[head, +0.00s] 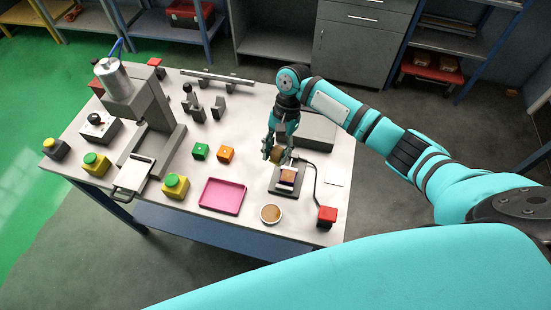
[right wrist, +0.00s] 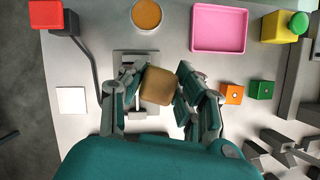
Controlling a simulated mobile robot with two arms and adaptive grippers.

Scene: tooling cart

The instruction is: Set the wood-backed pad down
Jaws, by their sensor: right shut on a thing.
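My right gripper (head: 278,148) is above the table, just behind a small dark stand (head: 283,190). It is shut on the wood-backed pad, a brown block (right wrist: 158,86) that shows between the fingers in the right wrist view. In the head view the pad (head: 276,155) is partly hidden by the fingers and seems to be held above the table. In the right wrist view the pad and fingers hide most of the stand. My left gripper is not in view.
A pink tray (head: 222,196), a round dish with brown contents (head: 271,213), a green block (head: 201,151) and an orange block (head: 226,154) lie nearby. A red button box (head: 327,216) with a cable is at the right. A white square (right wrist: 72,100) lies on bare tabletop.

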